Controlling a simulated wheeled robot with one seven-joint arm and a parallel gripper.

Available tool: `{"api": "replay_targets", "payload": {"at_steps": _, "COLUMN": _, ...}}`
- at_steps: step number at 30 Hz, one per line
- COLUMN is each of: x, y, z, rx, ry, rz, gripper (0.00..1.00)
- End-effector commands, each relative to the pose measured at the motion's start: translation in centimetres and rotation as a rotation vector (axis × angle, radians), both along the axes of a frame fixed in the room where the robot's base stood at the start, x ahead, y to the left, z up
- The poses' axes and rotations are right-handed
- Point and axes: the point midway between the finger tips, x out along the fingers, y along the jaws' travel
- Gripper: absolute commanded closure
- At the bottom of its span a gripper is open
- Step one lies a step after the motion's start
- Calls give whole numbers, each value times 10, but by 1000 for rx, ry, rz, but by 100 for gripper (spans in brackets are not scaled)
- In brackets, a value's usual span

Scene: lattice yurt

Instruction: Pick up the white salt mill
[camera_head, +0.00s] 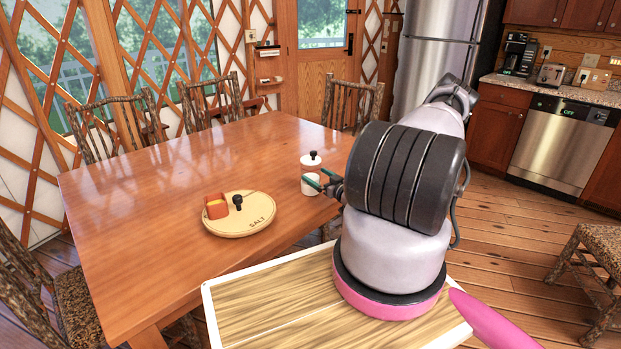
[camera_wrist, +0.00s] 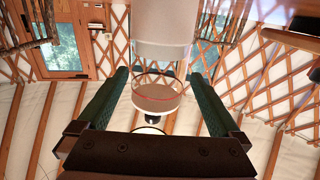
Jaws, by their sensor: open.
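The white salt mill (camera_head: 311,163) stands upright on the wooden table near its right edge. It has a black knob, a white cap and a white lower body. In the wrist view the mill (camera_wrist: 165,30) appears upside down, with its clear band and cap between the two green fingers. My gripper (camera_head: 321,179) is open at the mill, with the fingers level and partly in front of it. In the wrist view my gripper (camera_wrist: 157,74) has a finger on each side of the mill, with gaps visible on both sides.
A round wooden board (camera_head: 262,222) marked SALT lies on the table (camera_head: 150,200), left of the mill. It holds a red and yellow block (camera_head: 216,206) and a small black-knobbed item (camera_head: 238,202). Chairs stand around the table. The table's far left is clear.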

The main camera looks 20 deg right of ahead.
Motion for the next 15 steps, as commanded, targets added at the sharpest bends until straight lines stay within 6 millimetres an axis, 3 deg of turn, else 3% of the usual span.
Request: {"api": "replay_targets", "payload": {"at_steps": 15, "x": 61, "y": 13, "z": 7, "rx": -2, "ry": 1, "rz": 2, "gripper": 0}}
